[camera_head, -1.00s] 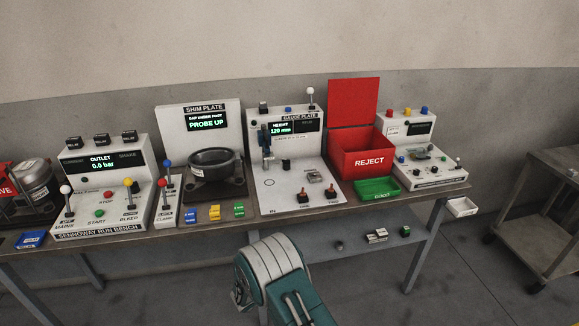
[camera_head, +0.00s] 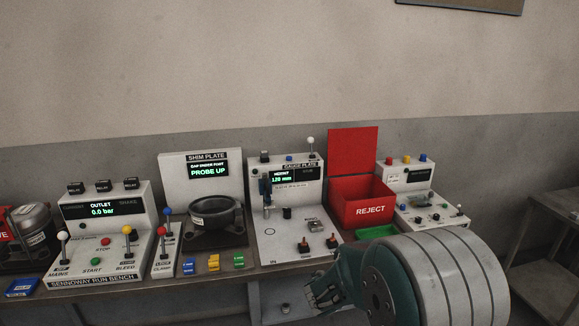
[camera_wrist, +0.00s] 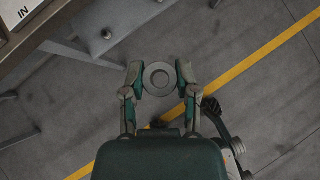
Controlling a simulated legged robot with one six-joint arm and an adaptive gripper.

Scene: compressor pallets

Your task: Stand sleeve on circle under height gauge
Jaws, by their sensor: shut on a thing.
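My gripper (camera_wrist: 159,82) is shut on a grey ring-shaped sleeve (camera_wrist: 159,70), seen end-on in the wrist view with its round hole showing. In the head view my gripper (camera_head: 322,292) is in front of the bench, low and right of the gauge plate's front; the sleeve cannot be made out there. A thin circle (camera_head: 270,231) is marked on the plate, in front of and below the gauge. Nothing stands on the circle.
The red reject bin (camera_head: 362,205) is to the right. The shim plate station (camera_head: 200,165) is to the left. The wrist view shows floor below the gripper.

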